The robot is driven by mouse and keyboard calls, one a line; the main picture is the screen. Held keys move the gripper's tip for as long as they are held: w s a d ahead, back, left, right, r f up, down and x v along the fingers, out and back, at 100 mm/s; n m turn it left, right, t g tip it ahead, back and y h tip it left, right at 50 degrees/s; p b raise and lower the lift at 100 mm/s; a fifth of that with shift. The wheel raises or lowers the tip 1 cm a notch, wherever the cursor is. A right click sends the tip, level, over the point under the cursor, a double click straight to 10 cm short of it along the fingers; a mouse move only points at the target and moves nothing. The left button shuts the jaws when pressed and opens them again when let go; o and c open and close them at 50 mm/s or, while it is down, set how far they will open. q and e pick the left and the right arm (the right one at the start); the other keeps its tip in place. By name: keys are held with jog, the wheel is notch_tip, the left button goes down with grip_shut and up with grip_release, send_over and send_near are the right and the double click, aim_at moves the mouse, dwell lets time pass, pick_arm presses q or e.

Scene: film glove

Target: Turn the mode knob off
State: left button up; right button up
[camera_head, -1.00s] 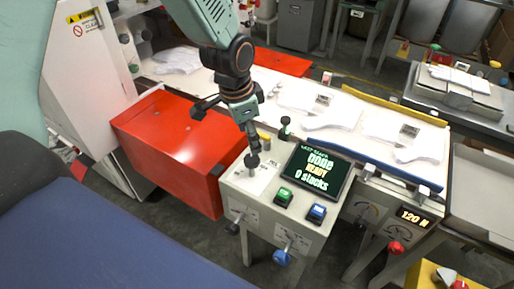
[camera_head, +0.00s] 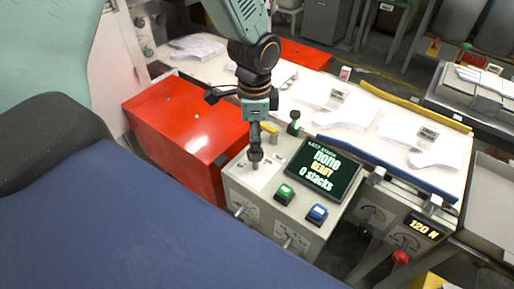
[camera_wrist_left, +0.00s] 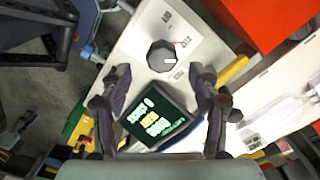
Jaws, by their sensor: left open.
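The control panel (camera_head: 300,215) is a pale box with a screen, a green button and a blue button. In the left wrist view the mode knob (camera_wrist_left: 161,55) is a dark, many-sided knob with a white pointer line pointing to the right, beside a white label. My left gripper (camera_head: 256,150) points down over the panel's left part, its fingers seen edge-on. In the head view the gripper mostly hides the knob. My right gripper is out of view.
A green-topped post (camera_head: 294,122) and a yellow lever (camera_head: 270,130) stand close to the gripper. A red cabinet (camera_head: 180,125) is to the left, and a white table (camera_head: 380,115) with glove-shaped sheets lies behind.

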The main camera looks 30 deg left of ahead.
aim_at(255, 162)
pick_arm(q)
jog(key=f, duration=0.3)
jog(key=shift+w+a+f, duration=0.15)
jog(key=shift+w+a, duration=0.1)
jog(key=shift+a, duration=0.15)
jog(key=shift+d+f+b, duration=0.2)
jog(key=shift+f+b, duration=0.1)
jog(key=shift+s+d+r, duration=0.1)
jog(key=shift+s+d, duration=0.25)
jog(key=shift+d, duration=0.05)
jog(key=shift+w+a+f, duration=0.3)
jog(key=shift+a, duration=0.15)
jog(key=shift+c, duration=1.2)
jog(key=shift+s+d+r, duration=0.2)
jog(key=shift+d, duration=0.1)
jog(key=c, duration=0.5)
jog(key=shift+a+f, duration=0.1)
jog(key=c, duration=0.4)
